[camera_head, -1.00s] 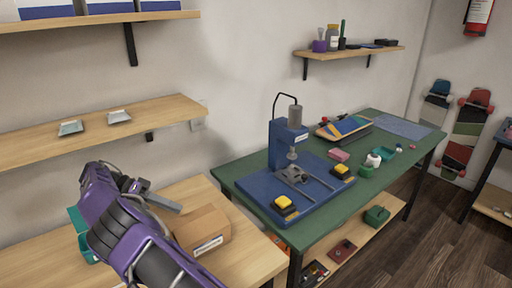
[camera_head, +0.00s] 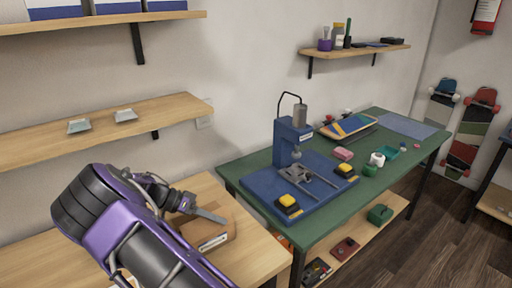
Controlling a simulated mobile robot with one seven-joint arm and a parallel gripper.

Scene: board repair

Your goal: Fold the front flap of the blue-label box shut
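A brown cardboard box (camera_head: 222,232) stands on the light wooden table, low and left of centre. A pale label with a dark marking (camera_head: 213,242) shows on its front face; its colour is too small to make out. My gripper (camera_head: 222,218) is over the box, its grey fingers reaching right across the top. I cannot tell whether they touch the box. The fingers overlap from this side, so their opening is unclear. My purple and black arm hides the left part of the box, and the front flap's state cannot be made out.
The wooden table (camera_head: 262,255) has bare room right of the box. A green workbench (camera_head: 238,172) with a blue press (camera_head: 287,145) stands to the right. A wall shelf (camera_head: 170,118) with two small trays hangs behind my arm.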

